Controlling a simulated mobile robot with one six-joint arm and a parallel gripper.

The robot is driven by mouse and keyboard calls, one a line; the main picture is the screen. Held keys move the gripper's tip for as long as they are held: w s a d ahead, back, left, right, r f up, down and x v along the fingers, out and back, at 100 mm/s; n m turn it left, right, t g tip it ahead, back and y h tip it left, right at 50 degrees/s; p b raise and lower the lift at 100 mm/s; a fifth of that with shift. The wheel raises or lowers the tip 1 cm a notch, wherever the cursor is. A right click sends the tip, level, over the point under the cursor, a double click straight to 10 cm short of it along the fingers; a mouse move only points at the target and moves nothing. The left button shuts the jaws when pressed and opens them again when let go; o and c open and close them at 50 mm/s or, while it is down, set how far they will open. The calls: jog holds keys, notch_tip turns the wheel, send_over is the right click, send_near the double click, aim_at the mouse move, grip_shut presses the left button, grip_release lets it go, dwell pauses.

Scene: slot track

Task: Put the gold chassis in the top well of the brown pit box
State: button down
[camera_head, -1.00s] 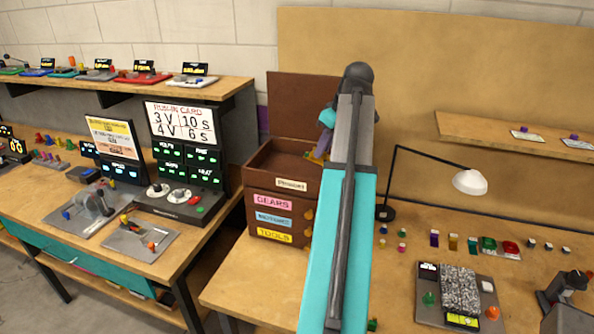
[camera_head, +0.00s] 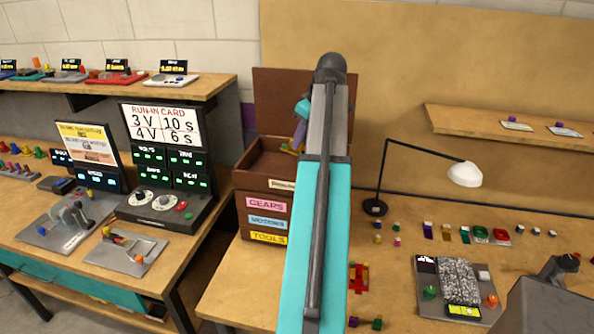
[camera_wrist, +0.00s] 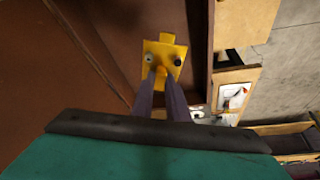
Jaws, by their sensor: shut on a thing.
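The gold chassis (camera_wrist: 163,60) is held between the purple fingertips of my gripper (camera_wrist: 161,82) in the wrist view. In the head view my gripper (camera_head: 298,140) is at the brown pit box's open top well (camera_head: 262,163), with a sliver of the gold chassis (camera_head: 288,150) at its fingertips. My arm hides the right part of the box. The brown lid stands raised behind the well. I cannot tell whether the chassis touches the well floor. Drawers labelled gears, motors and tools are below.
A black desk lamp (camera_head: 375,206) with a white shade stands right of my arm. A run-in card panel (camera_head: 160,128) stands on the left bench. A grey test stand (camera_head: 457,290) and several small coloured parts are on the right bench.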

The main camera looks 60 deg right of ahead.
jog(key=shift+s+f+p, duration=0.1)
jog(key=shift+f+p, duration=0.7)
jog(key=shift+f, duration=2.2)
jog(key=shift+f+p, duration=0.55)
jog(key=shift+f, duration=1.3)
jog(key=shift+f, duration=0.1)
jog(key=c, duration=1.7)
grip_release()
jog(key=shift+c, duration=0.2)
jog(key=shift+r, duration=0.2)
jog(key=shift+b+v, duration=1.35)
jog(key=shift+v, duration=4.55)
